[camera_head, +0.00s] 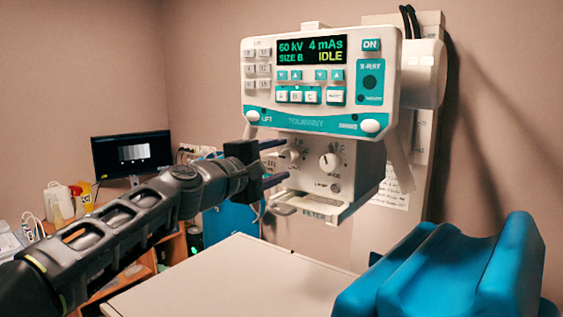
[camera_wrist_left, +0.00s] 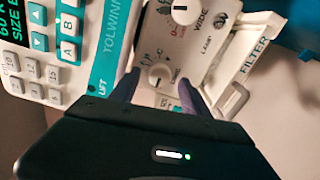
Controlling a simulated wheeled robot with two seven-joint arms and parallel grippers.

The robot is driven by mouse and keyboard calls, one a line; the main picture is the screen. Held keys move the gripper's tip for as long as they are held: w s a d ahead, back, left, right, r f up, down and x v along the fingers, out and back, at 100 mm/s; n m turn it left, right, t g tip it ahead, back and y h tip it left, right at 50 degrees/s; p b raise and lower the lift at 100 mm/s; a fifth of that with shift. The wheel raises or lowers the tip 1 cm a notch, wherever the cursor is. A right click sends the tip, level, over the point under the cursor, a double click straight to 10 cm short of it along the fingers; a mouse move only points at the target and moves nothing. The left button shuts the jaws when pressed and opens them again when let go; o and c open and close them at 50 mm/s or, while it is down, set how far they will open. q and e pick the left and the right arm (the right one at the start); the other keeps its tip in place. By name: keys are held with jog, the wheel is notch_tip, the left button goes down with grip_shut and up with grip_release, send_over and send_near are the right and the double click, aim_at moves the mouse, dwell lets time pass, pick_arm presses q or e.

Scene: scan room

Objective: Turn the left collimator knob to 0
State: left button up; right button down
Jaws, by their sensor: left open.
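The left collimator knob (camera_head: 290,157) is a round white dial on the front of the collimator box (camera_head: 357,176), under the X-ray control panel. In the left wrist view the same knob (camera_wrist_left: 160,75) lies between the finger ends, with printed marks beside it. Its exact setting is too small to read. My left gripper (camera_head: 286,160) is open, its dark fingers reaching toward the box, one above and one below the knob. In the left wrist view the fingers (camera_wrist_left: 159,86) stand on either side of it; contact cannot be told. My right gripper is not in view.
A second white knob (camera_head: 329,161) sits to the right of the left one. The control panel (camera_head: 318,84) reads IDLE and overhangs the knobs. A filter tray (camera_head: 305,208) juts out below. A pale table (camera_head: 240,280) and blue cushion (camera_head: 445,270) are lower down.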

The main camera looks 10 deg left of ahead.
pick_arm(q)
jog(key=b+v, duration=0.1)
jog(key=v, duration=0.5)
jog(key=shift+s+f, duration=0.1)
dwell(0.3)
